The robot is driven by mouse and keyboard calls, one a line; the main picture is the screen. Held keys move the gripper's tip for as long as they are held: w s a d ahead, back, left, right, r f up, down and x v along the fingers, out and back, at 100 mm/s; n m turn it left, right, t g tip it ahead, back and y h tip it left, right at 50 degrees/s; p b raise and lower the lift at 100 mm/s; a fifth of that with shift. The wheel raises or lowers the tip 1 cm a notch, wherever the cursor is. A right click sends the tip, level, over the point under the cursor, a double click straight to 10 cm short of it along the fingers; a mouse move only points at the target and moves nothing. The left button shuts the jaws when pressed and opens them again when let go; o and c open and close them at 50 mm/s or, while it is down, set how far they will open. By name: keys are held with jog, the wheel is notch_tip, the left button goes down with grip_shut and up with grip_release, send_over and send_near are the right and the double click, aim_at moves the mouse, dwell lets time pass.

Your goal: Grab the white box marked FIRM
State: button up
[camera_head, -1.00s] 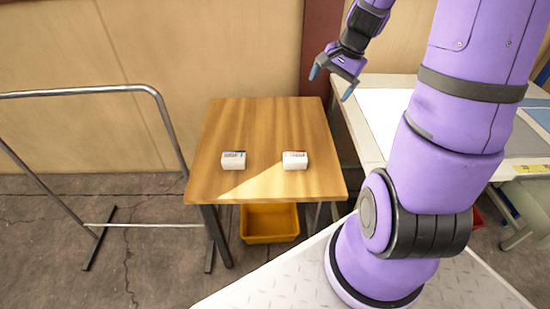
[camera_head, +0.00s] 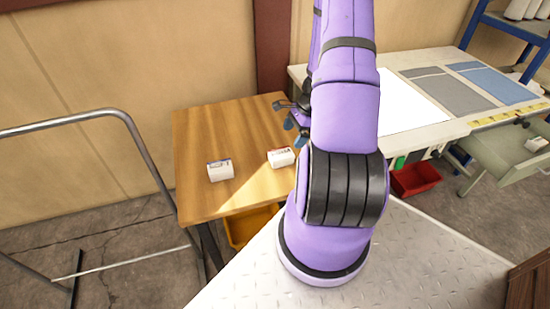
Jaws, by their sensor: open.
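Two small white boxes lie apart on the wooden table (camera_head: 200,130). The left box (camera_head: 221,171) has a dark bluish label along its top edge. The right box (camera_head: 281,158) has a label with some red on its top. The print is too small to read, so I cannot tell which is marked FIRM. My gripper (camera_head: 287,113) is open and empty, over the table's back right part, behind the right box in the picture. It touches neither box. My arm partly hides the gripper and the table's right side.
A yellow bin (camera_head: 245,228) stands under the table. A grey metal rail (camera_head: 70,119) stands to the left. On the right is a long worktable (camera_head: 425,118) with white, grey and blue sheets, and a red bin (camera_head: 415,180) below it. The table's left half is clear around the left box.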

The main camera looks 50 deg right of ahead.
aim_at(288, 152)
jog(key=x, duration=0.4)
jog(key=shift+f, duration=0.3)
jog(key=f, duration=0.4)
jog(key=shift+w+a, duration=0.2)
jog(key=shift+w+a+f, duration=0.15)
jog(key=shift+a+f, duration=0.05)
jog(key=shift+f, duration=0.45)
jog(key=c, duration=1)
